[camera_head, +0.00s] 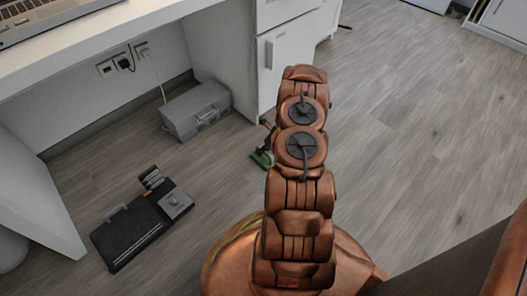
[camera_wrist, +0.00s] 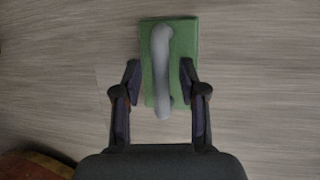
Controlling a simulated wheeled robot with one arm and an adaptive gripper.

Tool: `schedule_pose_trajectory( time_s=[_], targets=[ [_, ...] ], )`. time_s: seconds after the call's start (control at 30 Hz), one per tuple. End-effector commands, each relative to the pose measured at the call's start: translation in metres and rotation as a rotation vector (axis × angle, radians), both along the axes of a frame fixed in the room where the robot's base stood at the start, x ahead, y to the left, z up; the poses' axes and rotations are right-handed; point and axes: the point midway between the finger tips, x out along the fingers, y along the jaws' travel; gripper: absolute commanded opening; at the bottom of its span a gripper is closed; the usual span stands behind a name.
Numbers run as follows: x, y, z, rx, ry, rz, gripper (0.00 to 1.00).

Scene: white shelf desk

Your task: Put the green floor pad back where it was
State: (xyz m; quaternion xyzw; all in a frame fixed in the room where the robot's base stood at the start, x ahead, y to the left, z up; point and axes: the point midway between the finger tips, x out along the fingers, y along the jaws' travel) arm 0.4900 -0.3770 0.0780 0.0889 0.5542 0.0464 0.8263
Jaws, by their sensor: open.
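The green floor pad (camera_wrist: 184,42) lies on the wooden floor in the wrist view, with a grey curved handle (camera_wrist: 162,70) running along its length. My gripper (camera_wrist: 160,77) is open, with one finger on each side of the pad's lower half and the handle between them. I cannot tell the height gap between fingers and pad. In the head view a small part of the green pad (camera_head: 262,158) shows just left of my arm. The rest of it is hidden by my arm, and my gripper (camera_head: 267,140) is mostly hidden there too.
A grey box with a handle (camera_head: 196,110) stands on the floor under the white desk (camera_head: 90,45). A black flat pad (camera_head: 130,236) with a handle and a grey block lies at the lower left. A white drawer cabinet (camera_head: 290,60) stands behind my arm. The floor at right is clear.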

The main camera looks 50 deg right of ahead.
Motion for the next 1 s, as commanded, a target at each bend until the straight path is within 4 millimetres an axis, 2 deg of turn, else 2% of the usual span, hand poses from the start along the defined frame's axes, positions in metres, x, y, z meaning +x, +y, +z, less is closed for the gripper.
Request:
schedule_pose_trajectory(
  time_s=[0.03, 0.2, 0.4, 0.7, 0.77, 0.87, 1.0],
  targets=[
    [-0.003, -0.002, 0.013, -0.001, -0.002, -0.002, 0.42],
    [-0.015, -0.009, 0.046, -0.003, -0.004, -0.001, 0.42],
    [-0.029, -0.014, 0.076, 0.0, -0.002, -0.001, 0.42],
    [-0.038, -0.018, 0.099, -0.002, -0.004, 0.007, 0.42],
    [-0.034, -0.014, 0.105, -0.006, -0.009, 0.031, 0.42],
    [-0.021, 0.002, 0.123, -0.016, -0.029, 0.118, 0.42],
    [0.004, 0.042, 0.166, -0.043, -0.074, 0.328, 0.42]
  ],
)
